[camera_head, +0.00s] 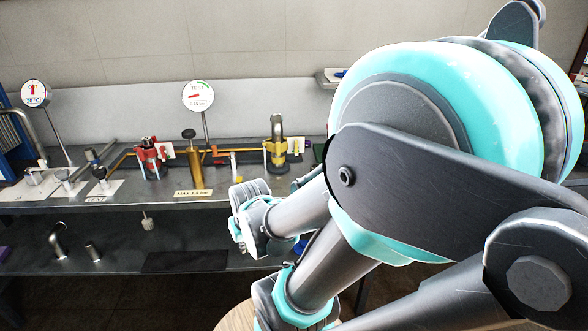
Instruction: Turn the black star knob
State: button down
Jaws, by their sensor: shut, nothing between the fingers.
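A round black knob (189,133) tops an upright brass cylinder (195,168) in the middle. My arm fills the right half of the view, with a wrist joint in front of the bench's front edge. I cannot make out my gripper's fingers, which seem hidden behind the arm.
A red clamp-like fitting (150,158) and a yellow one (277,152) stand on the bench. Two round gauges, a left one (36,93) and a middle one (198,96), rise on thin stems. A lower shelf (110,260) holds metal pipe pieces. My arm hides the bench's right part.

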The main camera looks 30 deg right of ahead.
aim_at(100, 172)
jog(key=z, duration=0.7)
jog(key=u, duration=1.3)
